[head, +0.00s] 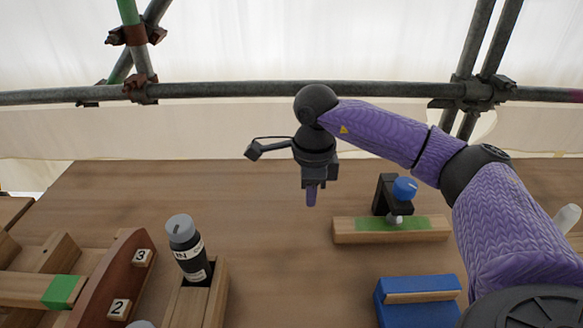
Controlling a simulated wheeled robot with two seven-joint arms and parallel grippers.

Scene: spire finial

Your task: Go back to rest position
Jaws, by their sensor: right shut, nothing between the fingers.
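My right arm comes in from the right in purple sleeving and bends down at the wrist. Its gripper (311,194) points down above the wooden deck (270,215). The fingers are together with nothing between them. It hangs left of the black clamp with a blue knob (404,188), apart from it. My left gripper does not show.
The clamp stands on a wooden block with a green patch (345,231). A blue tray (418,315) lies in front. At left are a dark bottle (187,246) in a wooden holder and a curved brown board (113,275) with numbered tiles. Scaffold pipes (250,93) cross behind.

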